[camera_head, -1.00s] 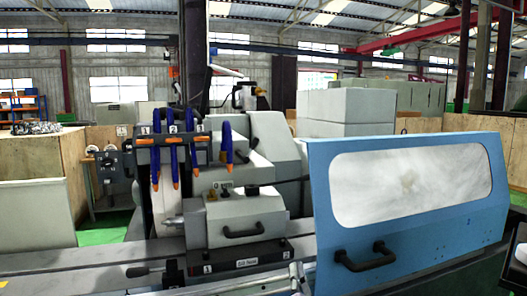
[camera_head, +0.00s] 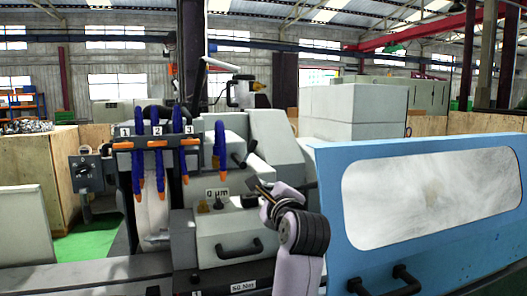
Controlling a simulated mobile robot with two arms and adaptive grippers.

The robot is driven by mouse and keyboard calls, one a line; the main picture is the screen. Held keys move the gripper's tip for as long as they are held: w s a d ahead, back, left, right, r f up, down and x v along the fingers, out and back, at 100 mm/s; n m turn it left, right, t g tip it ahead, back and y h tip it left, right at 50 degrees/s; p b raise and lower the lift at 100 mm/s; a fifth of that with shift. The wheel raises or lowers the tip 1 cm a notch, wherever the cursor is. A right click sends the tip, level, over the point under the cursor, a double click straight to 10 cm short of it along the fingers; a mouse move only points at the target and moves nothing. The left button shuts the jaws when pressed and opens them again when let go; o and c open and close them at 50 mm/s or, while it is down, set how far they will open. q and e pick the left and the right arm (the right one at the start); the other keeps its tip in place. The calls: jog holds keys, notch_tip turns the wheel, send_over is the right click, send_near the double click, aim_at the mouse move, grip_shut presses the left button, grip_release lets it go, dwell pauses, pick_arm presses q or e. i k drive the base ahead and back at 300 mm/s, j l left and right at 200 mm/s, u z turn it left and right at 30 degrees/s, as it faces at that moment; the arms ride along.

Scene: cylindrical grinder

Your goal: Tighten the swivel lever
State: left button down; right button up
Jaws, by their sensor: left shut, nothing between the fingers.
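The grinder's grey head (camera_head: 240,225) stands mid-picture, with a black handle on its front and a small black knob (camera_head: 250,201) on top. A short dark lever (camera_head: 240,158) sticks out behind it, beside the rightmost blue hose; I cannot tell for sure whether it is the swivel lever. My left gripper (camera_head: 261,188) is shut and empty, in front of the head's upper right part, its fingers pointing up and left. It appears below and right of the dark lever, apart from it. My wrist hides the head's right side. My right gripper is not in view.
Blue hoses with orange tips (camera_head: 160,160) hang left of the head. A blue door (camera_head: 335,240) with a window and black handle (camera_head: 388,282) stands close on the right. A control box (camera_head: 85,172) is at the left.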

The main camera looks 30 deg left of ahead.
aim_at(242, 165)
jog(key=i+j, duration=0.75)
jog(key=i, duration=0.15)
